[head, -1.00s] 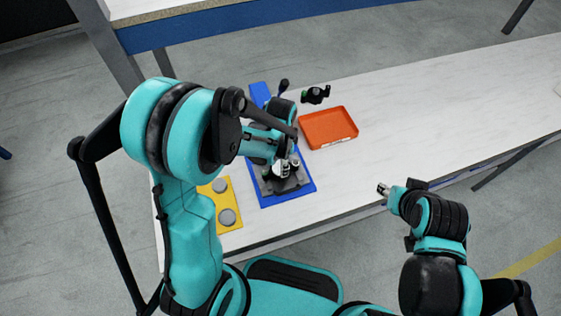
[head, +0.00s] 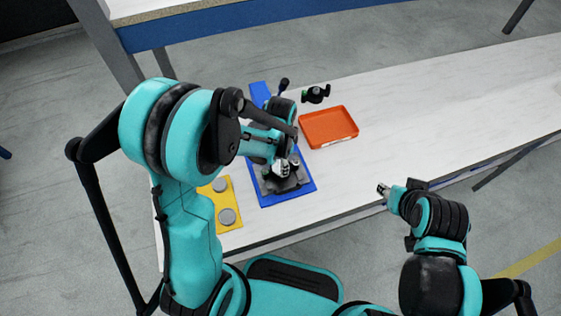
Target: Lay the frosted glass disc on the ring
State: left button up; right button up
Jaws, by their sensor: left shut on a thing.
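My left gripper (head: 281,169) is low over the blue mat (head: 297,196), at a dark grey fixture (head: 291,184) on it. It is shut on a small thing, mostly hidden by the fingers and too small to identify. Two round grey discs, (head: 221,184) and (head: 227,216), lie on a yellow plate (head: 233,199) left of the mat. I cannot tell whether they are frosted glass. The ring cannot be made out; my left wrist covers part of the mat. My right gripper (head: 382,190) is off the table's front edge, away from these things; its finger opening is unclear.
An orange tray (head: 329,128), which looks empty, is right of the mat. A small black part with a green spot (head: 315,94) lies behind it. The white table (head: 450,110) is clear to the right. Another bench (head: 230,20) stands at the back.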

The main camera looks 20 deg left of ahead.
pick_arm(q)
jog(key=o, duration=0.9)
notch_tip(320, 180, up, 12)
dwell(0.3)
jog(key=s+a+r+n+t, duration=0.1)
jog(key=s+n+t, duration=0.1)
jog(key=s+n, duration=0.1)
jog(key=s+a+r+n+t, duration=0.2)
jog(key=s+n, duration=0.1)
jog(key=n, duration=0.1)
jog(key=s+a+r+n+t, duration=0.1)
jog(key=s+n+t, duration=0.2)
jog(key=s+n, duration=0.1)
jog(key=shift+s+a+r, duration=0.1)
jog(key=shift+a+r, duration=0.25)
jog(key=shift+r, duration=0.05)
